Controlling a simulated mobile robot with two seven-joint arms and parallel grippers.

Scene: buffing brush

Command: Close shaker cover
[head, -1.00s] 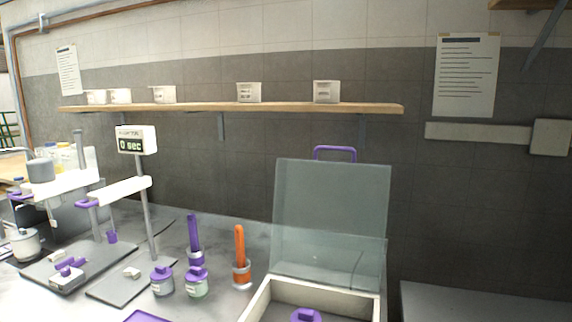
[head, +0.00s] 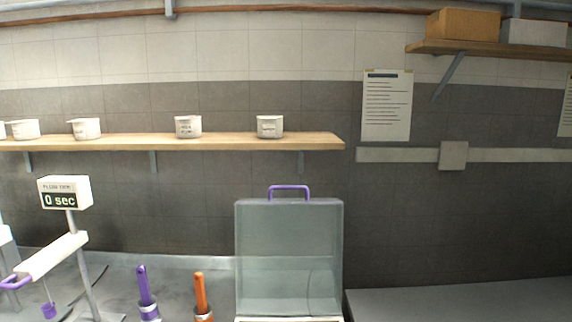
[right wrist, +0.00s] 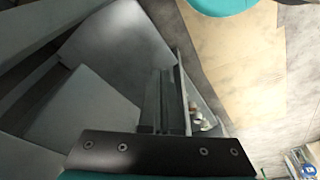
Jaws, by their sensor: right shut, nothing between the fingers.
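The shaker cover (head: 289,250) is a clear, greenish panel with a purple handle (head: 289,188) on its top edge. It stands upright and open in the lower middle of the head view. Only a thin strip of the pale shaker box (head: 290,319) shows below it at the picture's bottom edge; the rest is cut off. My right gripper (right wrist: 166,80) is shut and empty in the right wrist view, away from the cover, which I cannot make out there. Neither gripper shows in the head view.
A purple-handled brush (head: 144,285) and an orange-handled one (head: 200,293) stand left of the cover. A timer (head: 65,192) reading 0 sec is further left. A wooden shelf (head: 230,142) with several white cups is on the wall behind. A grey surface (head: 460,300) at right is clear.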

